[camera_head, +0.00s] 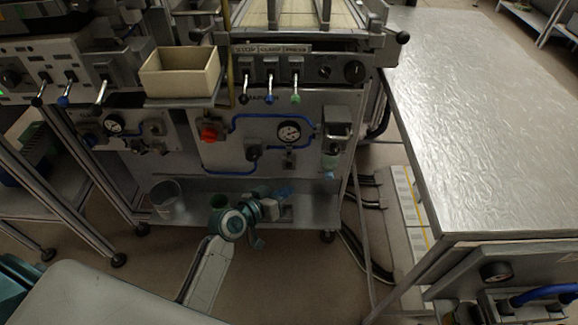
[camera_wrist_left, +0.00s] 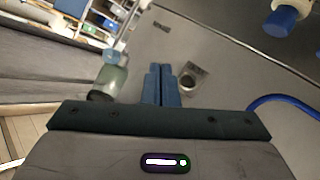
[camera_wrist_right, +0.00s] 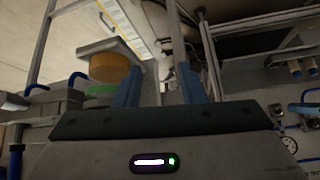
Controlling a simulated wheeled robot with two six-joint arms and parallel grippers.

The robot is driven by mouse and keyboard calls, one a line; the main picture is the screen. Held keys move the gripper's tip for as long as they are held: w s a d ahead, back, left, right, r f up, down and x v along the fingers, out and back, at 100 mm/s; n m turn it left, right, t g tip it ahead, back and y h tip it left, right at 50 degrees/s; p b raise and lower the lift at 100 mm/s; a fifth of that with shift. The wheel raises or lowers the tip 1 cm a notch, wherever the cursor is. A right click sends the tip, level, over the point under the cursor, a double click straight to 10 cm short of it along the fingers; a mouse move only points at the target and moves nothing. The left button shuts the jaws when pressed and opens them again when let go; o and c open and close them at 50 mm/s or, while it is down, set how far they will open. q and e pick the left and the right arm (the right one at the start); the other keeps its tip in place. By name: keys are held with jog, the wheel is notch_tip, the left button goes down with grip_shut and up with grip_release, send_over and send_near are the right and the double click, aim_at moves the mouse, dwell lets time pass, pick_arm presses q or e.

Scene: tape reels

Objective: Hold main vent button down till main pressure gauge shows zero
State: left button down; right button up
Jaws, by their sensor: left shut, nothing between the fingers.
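A round white-faced pressure gauge (camera_head: 289,131) sits on the grey panel of the middle cart, among blue tubes. Its needle is too small to read, and I cannot read any label naming it the main one. A small fitting (camera_head: 289,154) is just below it. In the left wrist view, a round metal button-like part (camera_wrist_right: 289,147) is not what shows; instead a dark-centred round part (camera_wrist_left: 187,81) on a small plate lies just right of the fingertips. My left gripper (camera_head: 284,194) is low before the panel, shut and empty; its fingers (camera_wrist_left: 161,84) touch. My right gripper (camera_wrist_right: 157,88) is open, fingers apart.
A red knob (camera_head: 211,132) is left on the panel. A greenish filter bowl (camera_head: 331,160) hangs at its right and shows left of my left fingers (camera_wrist_left: 108,82). A cream bin (camera_head: 181,73) stands above. A metal table (camera_head: 480,120) fills the right.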

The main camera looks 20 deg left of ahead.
aim_at(289, 165)
pick_arm(q)
jog(key=shift+w+a+b, duration=0.15)
jog(key=shift+w+a, duration=0.1)
jog(key=shift+w, duration=0.65)
jog(key=shift+w+a+b, duration=0.15)
jog(key=shift+w+a, duration=0.15)
jog(key=shift+w, duration=0.65)
jog(key=shift+w+a+b, duration=0.15)
jog(key=shift+w+a, duration=0.1)
jog(key=shift+w, duration=0.65)
jog(key=shift+w, duration=0.15)
jog(key=shift+w+a, duration=0.1)
jog(key=shift+w, duration=0.15)
jog(key=shift+w, duration=0.1)
jog(key=shift+w+a, duration=0.15)
jog(key=shift+w, duration=0.1)
dwell(0.4)
